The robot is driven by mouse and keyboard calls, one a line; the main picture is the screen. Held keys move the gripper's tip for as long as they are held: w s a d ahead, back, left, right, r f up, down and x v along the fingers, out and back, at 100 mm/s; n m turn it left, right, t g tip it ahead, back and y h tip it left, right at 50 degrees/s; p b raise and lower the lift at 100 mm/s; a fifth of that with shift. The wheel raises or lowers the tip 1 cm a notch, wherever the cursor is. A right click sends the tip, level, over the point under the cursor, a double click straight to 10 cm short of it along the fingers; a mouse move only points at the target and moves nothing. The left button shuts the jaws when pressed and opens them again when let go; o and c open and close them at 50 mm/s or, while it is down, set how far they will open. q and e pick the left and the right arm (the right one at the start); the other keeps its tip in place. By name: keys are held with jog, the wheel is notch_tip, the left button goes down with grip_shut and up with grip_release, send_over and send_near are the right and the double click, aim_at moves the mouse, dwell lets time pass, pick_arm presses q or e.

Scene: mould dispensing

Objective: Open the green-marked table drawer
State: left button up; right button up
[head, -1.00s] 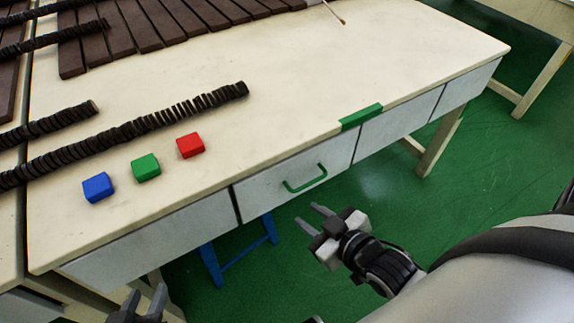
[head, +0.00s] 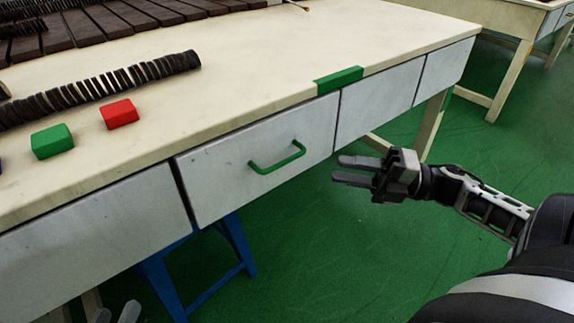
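The table drawer (head: 235,190) has a pale grey front with a green bar handle (head: 277,158). It looks closed, about level with the panels beside it. A green marker strip (head: 339,79) sits on the table's front edge above the drawer's right end. My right gripper (head: 342,170) is open and empty, in front of the table and to the right of the handle. Its fingers point left, apart from the handle. My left gripper (head: 117,314) shows only its fingertips at the bottom left edge. They are spread, with nothing seen between them.
Green (head: 52,141) and red (head: 119,114) blocks lie on the tabletop (head: 250,65), with a row of dark discs (head: 110,85) behind them. A blue stool (head: 235,245) stands under the table. The green floor (head: 330,250) before the drawer is clear.

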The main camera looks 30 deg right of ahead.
aim_at(287, 159)
jog(key=b+x, duration=0.2)
jog(key=x, duration=0.9)
jog(key=shift+w+a+b, duration=0.2)
jog(key=shift+b, duration=0.2)
pick_arm(q)
jog(key=shift+w+d+r+n+t+h, duration=0.1)
jog(key=shift+d+r+n+t+h, duration=0.2)
jog(key=shift+d+r+n+h, duration=0.25)
jog(key=shift+a+f, duration=0.1)
jog(key=shift+a, duration=0.05)
pick_arm(e)
grip_shut()
